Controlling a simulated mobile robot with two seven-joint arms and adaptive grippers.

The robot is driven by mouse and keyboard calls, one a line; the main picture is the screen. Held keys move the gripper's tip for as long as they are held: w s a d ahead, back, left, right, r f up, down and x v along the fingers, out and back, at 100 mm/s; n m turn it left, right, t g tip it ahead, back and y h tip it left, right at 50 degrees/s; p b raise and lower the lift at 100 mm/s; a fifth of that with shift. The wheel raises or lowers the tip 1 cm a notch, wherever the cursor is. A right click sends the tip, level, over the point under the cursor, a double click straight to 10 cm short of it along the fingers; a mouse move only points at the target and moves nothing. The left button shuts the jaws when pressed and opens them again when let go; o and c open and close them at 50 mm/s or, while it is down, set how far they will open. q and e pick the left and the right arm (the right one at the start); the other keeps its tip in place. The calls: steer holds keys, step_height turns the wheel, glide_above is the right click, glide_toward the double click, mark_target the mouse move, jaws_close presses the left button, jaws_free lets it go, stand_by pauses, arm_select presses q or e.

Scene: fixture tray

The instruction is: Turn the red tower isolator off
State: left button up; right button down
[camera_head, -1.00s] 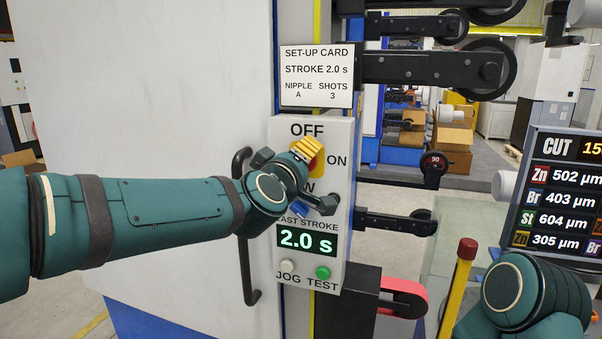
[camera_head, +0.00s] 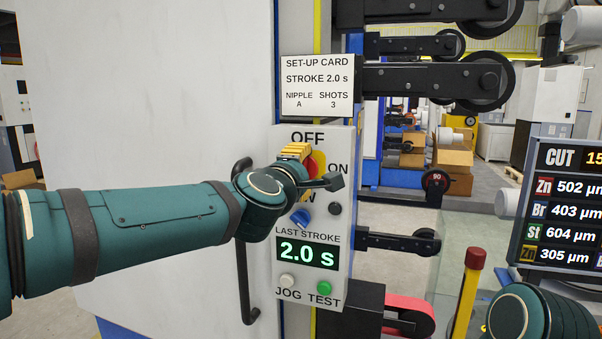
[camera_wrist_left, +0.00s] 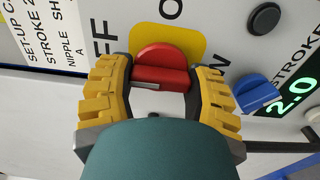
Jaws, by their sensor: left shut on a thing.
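The red isolator knob (camera_head: 318,164) sits on a yellow plate on the grey control panel (camera_head: 341,225), with OFF above it and ON to its right. My left gripper (camera_head: 305,172) is at the knob and partly covers it. In the left wrist view, the red knob (camera_wrist_left: 163,66) lies between the two yellow finger pads of the gripper (camera_wrist_left: 161,72), which is shut on it. The knob's bar spans from finger to finger, and a pale line shows on its half toward the OFF lettering. My right gripper is out of view; only part of that arm shows.
A blue knob (camera_head: 300,216), a black button (camera_head: 335,208), a stroke display (camera_head: 308,253) and white and green buttons lie below the isolator. A black door handle (camera_head: 243,270) stands left of the panel. A yellow post with a red top (camera_head: 475,258) stands right.

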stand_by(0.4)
arm_select(q)
steer(key=o, duration=1.2)
steer(key=v, duration=1.2)
